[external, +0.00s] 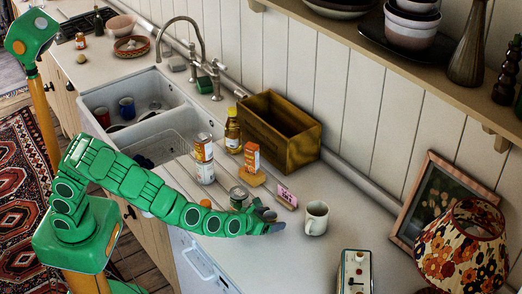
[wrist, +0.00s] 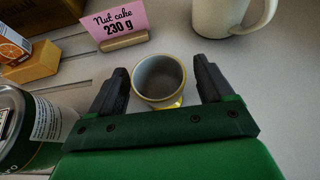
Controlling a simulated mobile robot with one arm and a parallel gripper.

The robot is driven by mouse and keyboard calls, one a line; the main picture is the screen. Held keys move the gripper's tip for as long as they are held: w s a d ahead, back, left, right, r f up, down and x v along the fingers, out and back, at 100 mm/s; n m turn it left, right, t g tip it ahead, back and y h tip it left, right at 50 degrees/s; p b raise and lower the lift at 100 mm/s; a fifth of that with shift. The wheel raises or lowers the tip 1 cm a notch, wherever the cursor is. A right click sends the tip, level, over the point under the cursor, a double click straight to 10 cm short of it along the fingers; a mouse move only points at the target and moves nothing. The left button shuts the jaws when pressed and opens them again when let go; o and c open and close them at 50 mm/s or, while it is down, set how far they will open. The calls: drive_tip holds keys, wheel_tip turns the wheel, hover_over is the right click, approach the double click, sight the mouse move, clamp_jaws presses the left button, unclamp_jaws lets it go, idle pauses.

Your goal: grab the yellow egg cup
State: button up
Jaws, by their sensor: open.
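The yellow egg cup (wrist: 160,101) stands upright on the counter in the wrist view, its grey hollow inside facing up and a little yellow showing on its lower side. My gripper (wrist: 160,82) is open, with one dark finger on each side of the cup. I cannot tell whether the fingers touch it. In the external view my gripper (external: 268,222) is low over the counter, and the egg cup is not clearly visible there.
A white mug (external: 316,218) stands just right of my gripper. A pink "Nut cake 230 g" card (wrist: 117,20) is beyond the cup. A can (wrist: 27,125) is close on the left. A wooden crate (external: 308,149) stands at the wall; a lamp (external: 463,250) is at right.

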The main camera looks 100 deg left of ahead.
drive_tip(key=c, duration=1.1)
drive_tip(key=shift+o, duration=0.2)
